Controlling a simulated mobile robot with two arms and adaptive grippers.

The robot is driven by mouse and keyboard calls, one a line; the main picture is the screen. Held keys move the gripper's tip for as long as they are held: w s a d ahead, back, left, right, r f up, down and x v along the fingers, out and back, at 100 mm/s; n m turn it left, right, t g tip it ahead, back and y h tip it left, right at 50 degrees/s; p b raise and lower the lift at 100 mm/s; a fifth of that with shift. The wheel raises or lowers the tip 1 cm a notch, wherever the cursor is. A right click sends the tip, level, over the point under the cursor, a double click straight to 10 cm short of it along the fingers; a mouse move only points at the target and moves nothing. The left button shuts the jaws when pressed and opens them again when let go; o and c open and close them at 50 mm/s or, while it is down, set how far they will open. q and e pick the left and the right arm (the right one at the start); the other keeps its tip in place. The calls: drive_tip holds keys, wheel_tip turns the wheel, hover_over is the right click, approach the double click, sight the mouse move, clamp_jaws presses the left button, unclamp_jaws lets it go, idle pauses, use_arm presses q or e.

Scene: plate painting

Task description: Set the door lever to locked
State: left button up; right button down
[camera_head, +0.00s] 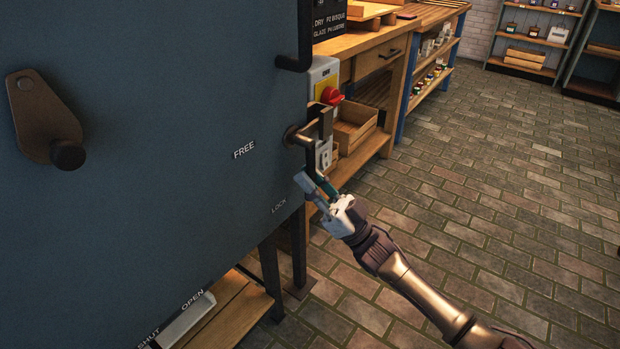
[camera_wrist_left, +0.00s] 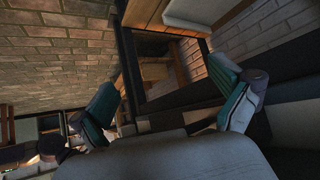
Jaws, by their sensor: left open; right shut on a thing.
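The blue-grey door (camera_head: 150,200) fills the left of the head view. The door lever (camera_head: 298,134) has a bronze pivot at the door's right edge, and its dark arm runs toward my right gripper. The word FREE (camera_head: 244,149) is left of the pivot; the word LOCK (camera_head: 279,206) is below it. My right gripper (camera_head: 316,182) is shut on the lever's lower part, which its fingers partly hide. The lever's exact angle is hard to tell. My left gripper (camera_wrist_left: 173,75) is open with nothing between its fingers in the left wrist view; it is out of the head view.
A bronze plate with a knob (camera_head: 45,120) is on the door at left. An OPEN/SHUT slider (camera_head: 185,318) is below. A control box with a red switch (camera_head: 329,92) and a wooden bench (camera_head: 365,45) stand behind the lever. The brick floor (camera_head: 480,200) is clear at right.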

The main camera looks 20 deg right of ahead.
idle(0.3)
drive_tip(key=c, duration=1.1)
unclamp_jaws()
drive_tip(key=shift+d, duration=0.1)
drive_tip(key=shift+o, duration=0.2)
drive_tip(key=v, duration=1.2)
drive_tip(key=shift+w, duration=0.1)
